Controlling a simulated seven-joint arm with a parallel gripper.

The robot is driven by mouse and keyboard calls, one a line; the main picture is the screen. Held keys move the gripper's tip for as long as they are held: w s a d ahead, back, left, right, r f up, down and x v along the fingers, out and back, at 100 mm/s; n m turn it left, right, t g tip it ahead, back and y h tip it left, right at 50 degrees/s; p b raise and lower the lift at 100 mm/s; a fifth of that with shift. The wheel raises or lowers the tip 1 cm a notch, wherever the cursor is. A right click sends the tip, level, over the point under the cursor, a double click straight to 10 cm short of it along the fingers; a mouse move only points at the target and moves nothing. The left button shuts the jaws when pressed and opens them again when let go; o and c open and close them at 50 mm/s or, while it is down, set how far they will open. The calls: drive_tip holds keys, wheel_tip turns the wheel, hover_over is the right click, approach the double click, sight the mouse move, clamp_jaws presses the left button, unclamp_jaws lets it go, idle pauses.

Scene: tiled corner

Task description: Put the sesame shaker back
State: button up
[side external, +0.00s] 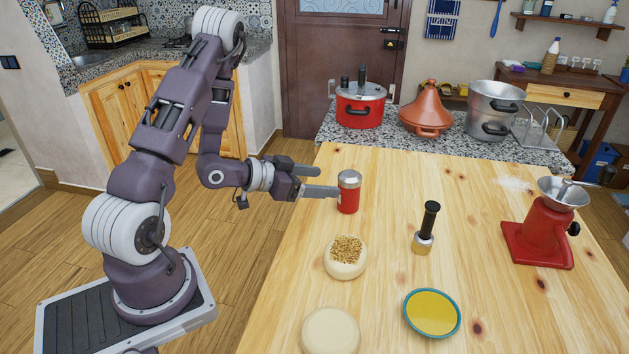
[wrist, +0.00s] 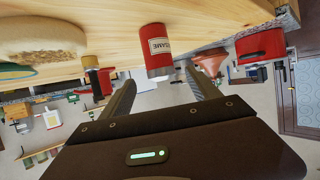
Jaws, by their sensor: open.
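The sesame shaker (side external: 348,196) is a red cylinder with a silver top, standing upright on the wooden table near its left edge. In the wrist view, which is turned over, the shaker (wrist: 157,48) shows a white label reading "SESAME". My gripper (side external: 326,181) is open and empty, level with the shaker, its fingers pointing right towards it. In the wrist view my gripper (wrist: 160,82) has one finger to each side of the shaker's line. The shaker lies ahead of the fingertips or just at them; I cannot tell exactly.
A seed-topped round loaf (side external: 346,262), a plain round (side external: 330,332), a teal-rimmed yellow dish (side external: 432,312) and a black-handled brush (side external: 424,236) are nearer. A red grinder (side external: 545,232) stands right. A red pot (side external: 360,108) and tagine (side external: 427,112) stand behind on the stone counter.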

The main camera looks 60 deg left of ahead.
drive_tip(key=s+d+r+g+y, duration=0.3)
drive_tip(key=r+g+y, duration=0.1)
drive_tip(key=r, duration=0.8)
drive_tip(key=s+d+r+g+h, duration=0.1)
drive_tip(key=s+d+r+g, duration=0.1)
drive_tip(key=s+d, duration=0.4)
drive_tip(key=s+d+r+n+g+h, duration=0.1)
drive_tip(key=s+d, duration=0.5)
drive_tip(key=s, duration=0.7)
drive_tip(key=shift+s+d+r+g+h, duration=0.2)
drive_tip(key=shift+s+r+g+h, duration=0.25)
drive_tip(key=shift+r, duration=0.5)
drive_tip(key=shift+w, duration=0.1)
